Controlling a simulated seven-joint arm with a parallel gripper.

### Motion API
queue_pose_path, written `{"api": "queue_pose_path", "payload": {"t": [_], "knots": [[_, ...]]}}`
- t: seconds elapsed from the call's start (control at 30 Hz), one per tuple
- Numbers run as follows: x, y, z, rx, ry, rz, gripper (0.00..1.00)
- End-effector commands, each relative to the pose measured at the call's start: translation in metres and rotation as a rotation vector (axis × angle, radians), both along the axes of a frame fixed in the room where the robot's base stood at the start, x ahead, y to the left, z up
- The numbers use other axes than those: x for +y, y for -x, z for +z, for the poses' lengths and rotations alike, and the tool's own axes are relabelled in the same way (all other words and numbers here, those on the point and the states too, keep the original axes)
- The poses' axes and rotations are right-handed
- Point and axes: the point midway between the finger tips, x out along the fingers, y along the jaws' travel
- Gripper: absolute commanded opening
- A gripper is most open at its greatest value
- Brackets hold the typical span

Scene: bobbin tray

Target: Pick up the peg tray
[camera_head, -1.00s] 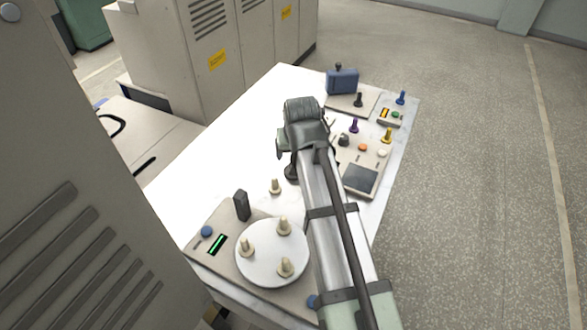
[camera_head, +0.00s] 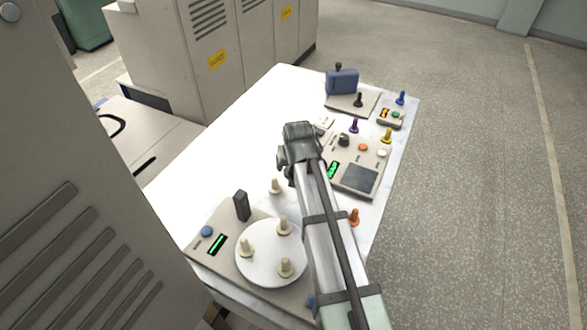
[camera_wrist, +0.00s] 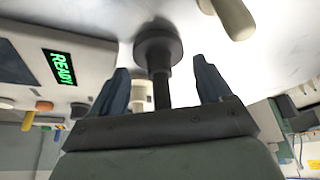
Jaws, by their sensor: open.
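The likeliest peg tray is a round white plate (camera_head: 256,270) with three cream pegs standing on it, at the bottom of the head view. It sits on a beige console. My gripper (camera_wrist: 162,85) is open in the wrist view, its two blue-grey fingers apart. A dark upright stem with a round dark disc (camera_wrist: 158,48) shows between the fingers; I cannot tell whether they touch it. In the head view my arm hides the fingertips and this dark part. My wrist is above the table, beyond the round plate.
A loose cream peg (camera_head: 275,186) stands between the plate and my wrist. A control panel (camera_head: 360,178) with knobs and a green display lies right of my arm. An orange peg (camera_head: 354,217) stands near the right edge. The white table (camera_head: 230,130) is clear at left.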

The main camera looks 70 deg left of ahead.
Motion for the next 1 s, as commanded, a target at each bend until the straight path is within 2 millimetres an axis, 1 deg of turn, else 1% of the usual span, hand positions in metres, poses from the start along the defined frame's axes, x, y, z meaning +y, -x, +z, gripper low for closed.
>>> {"api": "queue_pose_path", "payload": {"t": [0.03, 0.17, 0.4, 0.87, 1.0], "knots": [[0.004, -0.001, -0.007, 0.000, 0.002, 0.000, 0.78], [0.008, -0.002, -0.017, 0.000, 0.000, 0.000, 0.78], [0.008, -0.002, -0.018, 0.000, -0.001, 0.000, 0.78], [0.008, -0.002, -0.018, 0.000, -0.001, 0.000, 0.34], [0.008, -0.002, -0.018, 0.000, -0.001, 0.000, 0.34]]}}
